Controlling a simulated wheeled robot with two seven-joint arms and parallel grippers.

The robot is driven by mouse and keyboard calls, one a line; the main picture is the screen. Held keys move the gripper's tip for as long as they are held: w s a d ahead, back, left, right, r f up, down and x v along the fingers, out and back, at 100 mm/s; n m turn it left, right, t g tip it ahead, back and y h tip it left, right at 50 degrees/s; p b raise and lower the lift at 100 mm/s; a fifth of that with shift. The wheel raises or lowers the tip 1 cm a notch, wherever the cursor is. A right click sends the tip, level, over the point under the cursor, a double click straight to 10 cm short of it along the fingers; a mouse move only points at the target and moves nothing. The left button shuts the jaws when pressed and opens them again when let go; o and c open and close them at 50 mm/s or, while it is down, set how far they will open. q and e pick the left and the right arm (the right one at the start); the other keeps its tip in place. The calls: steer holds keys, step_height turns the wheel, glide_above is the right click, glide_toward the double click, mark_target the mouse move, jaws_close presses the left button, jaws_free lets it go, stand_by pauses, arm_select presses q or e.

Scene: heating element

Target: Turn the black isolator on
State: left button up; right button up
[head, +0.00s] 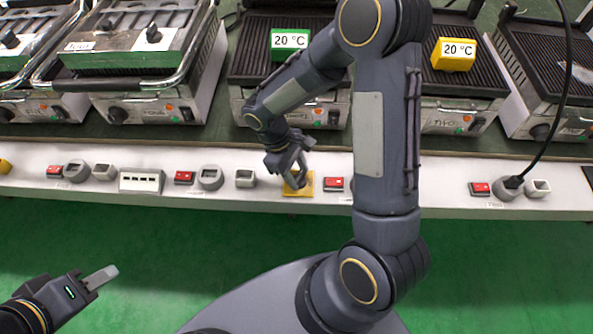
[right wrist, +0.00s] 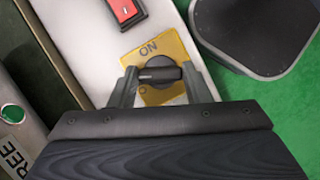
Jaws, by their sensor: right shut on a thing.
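The black isolator is a round dark knob on a yellow plate (head: 297,191) at the front edge of the white bench top. In the right wrist view the knob (right wrist: 160,70) sits on the plate (right wrist: 172,47), with the word ON above it and lettering at lower left partly covered. The knob's raised bar lies roughly across the picture. My right gripper (right wrist: 160,76) is shut on the knob, one finger on each side; in the head view my right gripper (head: 297,180) hides most of it. My left gripper (head: 103,276) is over the green floor, away from the bench; its finger gap is unclear.
Red rocker switches (head: 333,184), grey sockets (head: 210,177) and a white multi-socket block (head: 141,180) line the bench front. A black cable (head: 548,140) runs to a right-hand socket. Contact grills (head: 135,65) stand behind; green (head: 289,40) and yellow (head: 454,54) displays read 20 °C.

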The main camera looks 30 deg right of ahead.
steer(key=m+y, duration=0.1)
steer(key=m, duration=0.2)
steer(key=m+y+p, duration=0.1)
steer(key=m, duration=0.2)
steer(key=shift+d+r+m+g+y, duration=0.1)
steer(key=shift+d+m+g+y, duration=0.1)
steer(key=shift+m+g+y, duration=0.1)
steer(key=m+y, duration=0.1)
steer(key=m, duration=0.2)
steer(key=m+y+p, duration=0.1)
steer(key=m, duration=0.2)
steer(key=shift+d, duration=0.15)
steer(key=shift+m+t, duration=0.4)
steer(key=o, duration=1)
steer(key=p+v, duration=0.1)
steer(key=v, duration=0.6)
steer(key=shift+w+d+r, duration=0.15)
steer(key=shift+d+r, duration=0.05)
steer(key=shift+r, duration=0.05)
